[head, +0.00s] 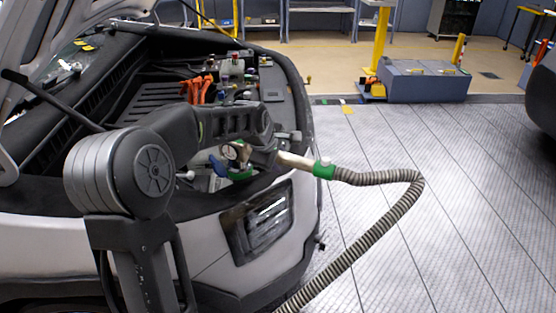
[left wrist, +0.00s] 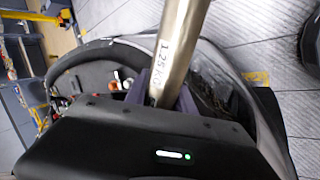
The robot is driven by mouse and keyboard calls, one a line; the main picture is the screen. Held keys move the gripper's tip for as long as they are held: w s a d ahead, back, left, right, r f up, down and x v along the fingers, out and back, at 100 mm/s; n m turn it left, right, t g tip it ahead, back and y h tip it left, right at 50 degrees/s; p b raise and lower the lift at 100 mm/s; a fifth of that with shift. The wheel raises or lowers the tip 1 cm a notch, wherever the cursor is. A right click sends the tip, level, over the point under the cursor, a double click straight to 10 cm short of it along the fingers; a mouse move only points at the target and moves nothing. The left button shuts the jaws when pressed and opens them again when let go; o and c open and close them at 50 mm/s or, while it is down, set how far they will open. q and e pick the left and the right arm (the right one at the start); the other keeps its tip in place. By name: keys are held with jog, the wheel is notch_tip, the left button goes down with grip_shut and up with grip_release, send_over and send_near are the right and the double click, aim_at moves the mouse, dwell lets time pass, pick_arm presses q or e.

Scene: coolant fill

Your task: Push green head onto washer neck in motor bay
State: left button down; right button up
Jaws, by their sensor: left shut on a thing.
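My left gripper (head: 264,155) reaches over the front corner of the motor bay and is shut on the metal tube of the filling tool (head: 294,160). In the left wrist view the tube (left wrist: 180,45), marked 1.25 KG, runs up between the fingers (left wrist: 168,95). The tool's green head (head: 240,174) shows below a round gauge (head: 235,152) and a blue part, at the bay's front right edge. The washer neck is not clearly seen; I cannot tell whether the head touches it. My right gripper is not in view.
A ribbed hose (head: 400,205) runs from a green collar (head: 323,170) across the right side to the floor. The open motor bay holds orange cables (head: 197,89) and several caps. The headlight (head: 262,220) lies below. The floor (head: 470,190) at right is clear.

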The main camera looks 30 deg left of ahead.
pick_arm(q)
jog(key=shift+f+b, duration=0.6)
jog(key=shift+f, duration=0.25)
jog(key=c, duration=1)
grip_release()
jog(key=shift+o, duration=0.2)
jog(key=v, duration=0.7)
jog(key=shift+s+r+b, duration=0.2)
jog(key=shift+r+b, duration=0.15)
jog(key=shift+b, duration=0.1)
